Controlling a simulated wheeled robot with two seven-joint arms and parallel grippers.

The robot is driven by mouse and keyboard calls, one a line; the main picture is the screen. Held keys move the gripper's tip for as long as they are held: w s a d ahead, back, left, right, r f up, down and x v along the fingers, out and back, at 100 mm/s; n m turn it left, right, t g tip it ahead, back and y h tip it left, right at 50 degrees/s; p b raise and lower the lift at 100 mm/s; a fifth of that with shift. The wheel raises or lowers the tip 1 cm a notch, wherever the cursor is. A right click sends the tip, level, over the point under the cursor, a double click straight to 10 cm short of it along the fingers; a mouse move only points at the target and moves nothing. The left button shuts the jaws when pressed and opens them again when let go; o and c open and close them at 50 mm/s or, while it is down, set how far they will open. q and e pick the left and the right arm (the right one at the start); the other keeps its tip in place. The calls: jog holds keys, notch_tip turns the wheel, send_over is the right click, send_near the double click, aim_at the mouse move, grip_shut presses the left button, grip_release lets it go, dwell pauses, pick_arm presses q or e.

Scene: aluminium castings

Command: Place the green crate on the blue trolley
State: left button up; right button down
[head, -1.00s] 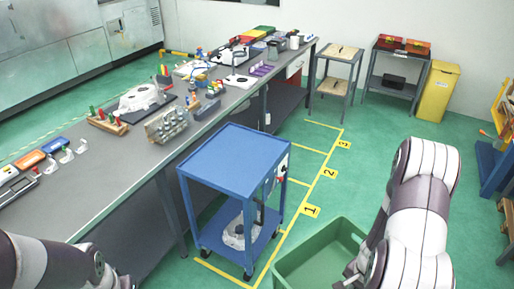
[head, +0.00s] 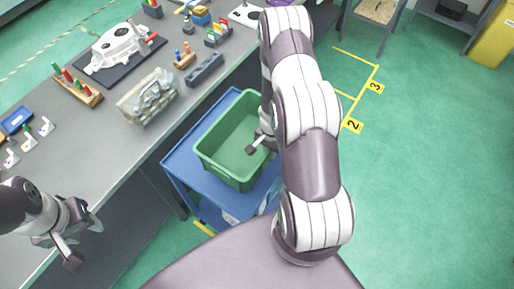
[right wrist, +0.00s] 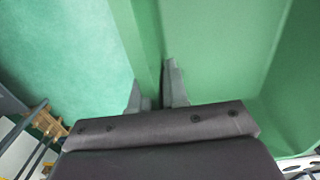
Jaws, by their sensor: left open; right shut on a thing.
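The green crate (head: 222,170) is empty and roughly level over the top of the blue trolley (head: 185,168), its front side standing out above the trolley's near part. I cannot tell whether it rests on the top or hangs just above it. My right gripper (head: 258,144) is shut on the crate's right wall. In the right wrist view, the fingers (right wrist: 154,92) straddle the crate wall (right wrist: 143,45). My right arm hides the trolley's right side. My left gripper (head: 84,240) is open and empty, beside the workbench at lower left.
The grey workbench (head: 95,145) runs along the trolley's left side, with a white casting (head: 112,48), a clear-wrapped part (head: 148,97) and peg blocks on it. Green floor with yellow marked bays (head: 352,126) is free to the right. A small table (head: 378,12) stands at the back.

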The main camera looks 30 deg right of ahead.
aim_at(260, 156)
jog(key=shift+w+a+f+p, duration=0.15)
jog(key=shift+w+a+p, duration=0.7)
jog(key=shift+w+p, duration=0.1)
jog(key=shift+w+a+f, duration=0.1)
jog(key=shift+a+f, duration=0.15)
jog(key=shift+f+p, duration=0.25)
jog(key=shift+p, duration=0.05)
jog(key=f, duration=0.4)
jog(key=shift+w+d+f, duration=0.1)
jog(key=shift+w+f, duration=0.15)
jog(key=shift+w, duration=0.1)
pick_arm(q)
jog(key=r, duration=0.2)
jog(key=s+r, duration=0.1)
jog(key=shift+a+r, duration=0.15)
jog(key=shift+a, duration=0.15)
pick_arm(e)
jog(key=shift+s+r, duration=0.1)
jog(key=shift+s, duration=0.05)
pick_arm(q)
jog(key=shift+b, duration=0.35)
pick_arm(e)
jog(key=c, duration=1.1)
grip_release()
jog(key=shift+f, duration=0.2)
pick_arm(q)
jog(key=shift+w, duration=0.1)
